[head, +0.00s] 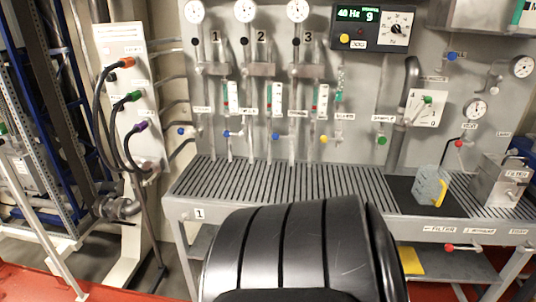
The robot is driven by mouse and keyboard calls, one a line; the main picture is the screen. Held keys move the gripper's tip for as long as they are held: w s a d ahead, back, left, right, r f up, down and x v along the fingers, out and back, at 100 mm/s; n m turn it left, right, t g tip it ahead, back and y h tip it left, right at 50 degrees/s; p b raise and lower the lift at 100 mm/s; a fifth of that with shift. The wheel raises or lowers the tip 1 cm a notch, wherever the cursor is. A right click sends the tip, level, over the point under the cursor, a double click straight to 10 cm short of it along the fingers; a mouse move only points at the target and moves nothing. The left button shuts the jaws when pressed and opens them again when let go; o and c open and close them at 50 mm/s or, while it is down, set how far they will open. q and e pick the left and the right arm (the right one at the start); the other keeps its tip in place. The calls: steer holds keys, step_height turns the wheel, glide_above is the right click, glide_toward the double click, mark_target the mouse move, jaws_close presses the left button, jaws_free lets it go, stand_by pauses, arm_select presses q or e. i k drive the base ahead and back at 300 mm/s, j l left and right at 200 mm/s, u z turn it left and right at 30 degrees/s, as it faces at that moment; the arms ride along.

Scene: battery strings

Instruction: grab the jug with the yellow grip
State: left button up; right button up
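A grey, box-like jug with a yellow grip (430,187) stands on a black mat (400,194) at the right end of the slatted bench. The yellow strip is on its right side. Neither my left gripper nor my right gripper is in view, so nothing is seen touching the jug. A bare metal canister with a black handle (499,182) stands just to the right of the jug, with a narrow gap between them.
The slatted bench top (270,183) is clear left of the mat. Behind it is a panel with gauges, valves and pipes. A panel with cables (125,100) stands at the left. A yellow item (411,261) lies under the bench. A dark rounded form hides part of the bench front.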

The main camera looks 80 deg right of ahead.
mark_target(430, 185)
steer(key=z, duration=1)
steer(key=l+z, duration=0.1)
steer(key=z, duration=0.85)
steer(key=i+z, duration=0.1)
steer(key=z, duration=1.85)
steer(key=i+j, duration=0.05)
